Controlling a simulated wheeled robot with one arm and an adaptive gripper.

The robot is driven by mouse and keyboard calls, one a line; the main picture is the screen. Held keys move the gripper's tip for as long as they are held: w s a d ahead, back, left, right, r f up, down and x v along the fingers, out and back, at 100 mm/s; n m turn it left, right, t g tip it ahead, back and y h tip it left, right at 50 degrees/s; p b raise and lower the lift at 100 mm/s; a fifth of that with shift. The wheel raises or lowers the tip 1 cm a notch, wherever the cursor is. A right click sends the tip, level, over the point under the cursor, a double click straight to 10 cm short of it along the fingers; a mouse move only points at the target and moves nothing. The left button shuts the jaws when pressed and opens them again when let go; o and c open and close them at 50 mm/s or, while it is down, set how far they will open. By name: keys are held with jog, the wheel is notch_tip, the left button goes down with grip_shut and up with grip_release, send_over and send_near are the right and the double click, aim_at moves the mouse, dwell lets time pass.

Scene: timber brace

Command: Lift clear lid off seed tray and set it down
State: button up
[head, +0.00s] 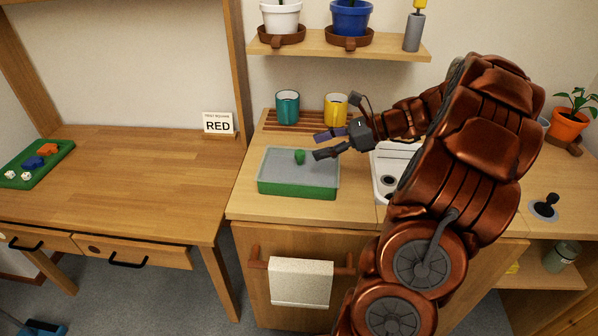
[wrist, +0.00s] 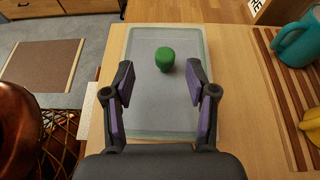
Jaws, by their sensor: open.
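The seed tray (head: 296,189) is green and stands on the wooden counter, with its clear lid (head: 270,167) on top. A green knob (head: 300,156) sticks up from the lid. In the wrist view the lid (wrist: 150,103) fills the middle and its green knob (wrist: 165,59) is just beyond my fingertips, near the gap between them. My gripper (head: 318,145) is open and empty, above the right part of the lid; its two purple-padded fingers (wrist: 161,72) stand apart in the wrist view.
A slatted rack (head: 312,123) with a teal mug (head: 287,107) and a yellow mug (head: 336,108) stands behind the tray. A white sink (head: 384,160) is to its right. The wooden desk (head: 140,175) on the left has a wide clear top. A towel (head: 301,283) hangs below the counter.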

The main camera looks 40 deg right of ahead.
aim_at(302, 152)
jog(key=shift+d+f+m+t, duration=0.25)
jog(key=shift+d+m+t, duration=0.15)
jog(key=shift+d, duration=0.45)
jog(key=x, duration=0.6)
jog(key=shift+s+a, duration=0.15)
jog(key=shift+a, duration=0.2)
jog(key=shift+w+a+f, duration=0.3)
jog(key=shift+w+a, duration=0.1)
grip_shut()
